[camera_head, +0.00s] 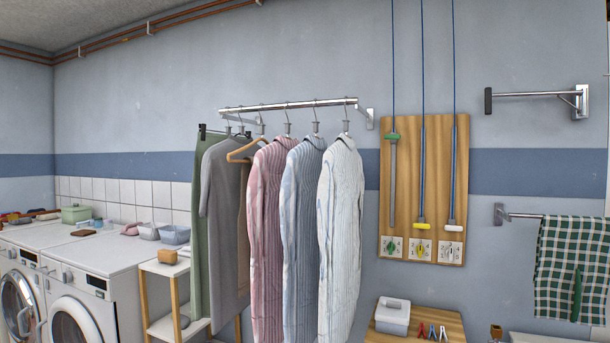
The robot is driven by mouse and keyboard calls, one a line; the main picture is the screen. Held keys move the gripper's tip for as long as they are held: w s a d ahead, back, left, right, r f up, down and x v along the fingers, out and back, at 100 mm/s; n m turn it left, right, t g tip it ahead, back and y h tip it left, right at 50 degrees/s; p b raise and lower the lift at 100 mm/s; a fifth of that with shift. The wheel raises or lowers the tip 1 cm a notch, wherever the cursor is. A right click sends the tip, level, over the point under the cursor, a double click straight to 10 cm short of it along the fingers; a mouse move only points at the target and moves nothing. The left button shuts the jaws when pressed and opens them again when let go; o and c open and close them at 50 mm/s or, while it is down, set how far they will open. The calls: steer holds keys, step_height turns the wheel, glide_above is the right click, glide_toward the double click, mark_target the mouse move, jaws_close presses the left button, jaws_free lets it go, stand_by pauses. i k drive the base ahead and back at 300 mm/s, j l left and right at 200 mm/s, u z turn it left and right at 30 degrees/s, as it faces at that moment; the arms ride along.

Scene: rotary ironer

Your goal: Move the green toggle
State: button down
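A wooden board (458,190) hangs on the wall right of the clothes rail. Three blue cords run down to it from above, each with a toggle. The green toggle (392,137) is on the left cord, near the top of the board, with a grey rod or strip hanging below it. The yellow toggle (422,226) and the white toggle (451,228) sit much lower, just above small picture cards (421,250) at the board's bottom. My gripper is not in view.
Shirts (340,200) on a wall rail (290,106) hang close left of the board. Below the board is a wooden top (445,322) with a grey box (392,316) and clothespegs (432,332). A checked cloth (570,265) hangs at right. Washing machines (105,275) stand at left.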

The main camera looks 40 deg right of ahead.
mark_target(393, 136)
steer(key=z, duration=1.25)
